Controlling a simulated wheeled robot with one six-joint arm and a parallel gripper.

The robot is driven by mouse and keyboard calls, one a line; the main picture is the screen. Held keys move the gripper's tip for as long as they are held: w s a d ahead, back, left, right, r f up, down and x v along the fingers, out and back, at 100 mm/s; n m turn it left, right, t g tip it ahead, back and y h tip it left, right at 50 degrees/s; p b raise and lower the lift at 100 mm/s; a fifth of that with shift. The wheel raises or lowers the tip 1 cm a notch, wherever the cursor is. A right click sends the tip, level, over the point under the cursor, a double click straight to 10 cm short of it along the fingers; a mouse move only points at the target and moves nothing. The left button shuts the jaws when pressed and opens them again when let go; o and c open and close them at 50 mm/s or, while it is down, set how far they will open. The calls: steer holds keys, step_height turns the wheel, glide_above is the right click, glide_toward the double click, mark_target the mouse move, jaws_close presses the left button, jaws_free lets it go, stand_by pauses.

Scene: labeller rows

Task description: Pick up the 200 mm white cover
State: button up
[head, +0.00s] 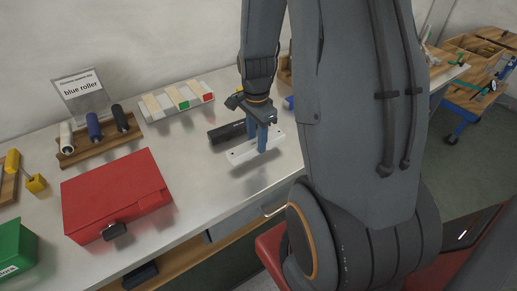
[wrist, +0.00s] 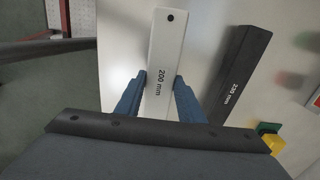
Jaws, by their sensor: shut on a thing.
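The 200 mm white cover (wrist: 168,48) is a long white bar with a printed "200 mm" label and a dark hole near its end. In the head view the white cover (head: 240,153) is above the front part of the bench, with a shadow below it. My gripper (head: 263,146) points down and is shut across the cover near its middle. In the wrist view the blue fingers of my gripper (wrist: 160,80) press on both long sides of it. A black cover (wrist: 238,75) marked 220 mm or similar lies beside it; in the head view the black cover (head: 227,131) is just behind.
A red box (head: 115,192) stands left on the bench (head: 200,200). Behind it are a wooden roller rack (head: 88,151) and a "blue roller" sign (head: 80,88). A tray with coloured blocks (head: 178,100) is at the back. The bench between red box and cover is clear.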

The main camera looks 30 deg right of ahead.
steer(key=shift+r+p, duration=3.05)
steer(key=shift+r, duration=0.8)
